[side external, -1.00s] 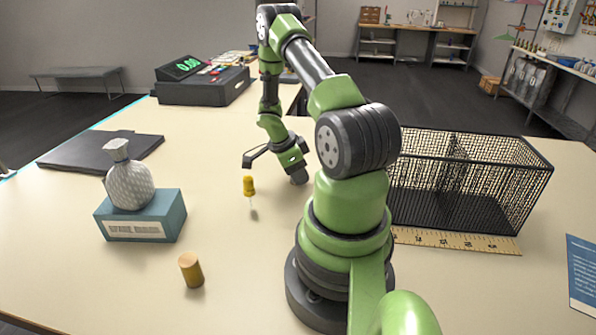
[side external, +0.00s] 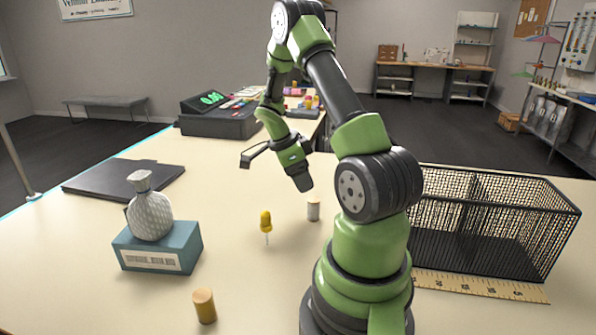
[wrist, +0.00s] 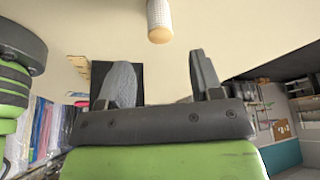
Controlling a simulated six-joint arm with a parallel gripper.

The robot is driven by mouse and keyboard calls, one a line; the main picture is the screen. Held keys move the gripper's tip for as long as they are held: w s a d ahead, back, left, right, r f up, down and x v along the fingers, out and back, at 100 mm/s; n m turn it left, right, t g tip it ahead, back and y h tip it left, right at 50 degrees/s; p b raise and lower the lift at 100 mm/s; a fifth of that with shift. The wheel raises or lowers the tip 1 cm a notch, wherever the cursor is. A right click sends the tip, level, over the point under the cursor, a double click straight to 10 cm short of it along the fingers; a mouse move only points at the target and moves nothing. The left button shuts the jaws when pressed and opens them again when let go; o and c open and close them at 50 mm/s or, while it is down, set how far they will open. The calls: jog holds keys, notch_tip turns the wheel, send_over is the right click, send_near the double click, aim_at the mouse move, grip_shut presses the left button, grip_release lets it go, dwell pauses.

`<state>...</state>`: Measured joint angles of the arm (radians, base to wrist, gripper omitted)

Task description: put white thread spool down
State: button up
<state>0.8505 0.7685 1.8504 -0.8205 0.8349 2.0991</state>
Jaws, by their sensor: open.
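The white thread spool (side external: 314,211) stands upright on the table, in the side view just below and right of my gripper (side external: 301,183). It also shows at the top of the wrist view (wrist: 159,18), with a pale body and a tan end. My gripper is open and empty, raised above the table and apart from the spool. In the wrist view the two dark fingers (wrist: 163,70) are spread, with the spool beyond their tips.
A yellow-handled tool (side external: 266,222) stands left of the spool. A tan cylinder (side external: 204,306), a blue box (side external: 158,249) bearing a patterned bottle (side external: 149,214), and a dark flat case (side external: 125,178) are further left. A black mesh basket (side external: 505,190) and ruler (side external: 480,286) lie right.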

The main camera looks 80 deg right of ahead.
jog(key=w+a+r+n+t, duration=0.3)
jog(key=a+r+n, duration=0.2)
jog(key=a+r, duration=0.2)
jog(key=w+a+r+n+t, duration=0.2)
jog(key=w+a+r+n, duration=0.1)
jog(key=a+r+n, duration=0.3)
jog(key=s+a+r+n+t+y, duration=0.2)
jog(key=s+a+r+n+t, duration=0.1)
jog(key=a+n, duration=0.4)
jog(key=s+a+r+n+t+y, duration=0.2)
jog(key=s+a+r+n+t, duration=0.1)
jog(key=a+n, duration=0.5)
jog(key=shift+s+a+r+n, duration=0.3)
jog(key=shift+s+a+r, duration=0.2)
jog(key=shift+a+r, duration=0.4)
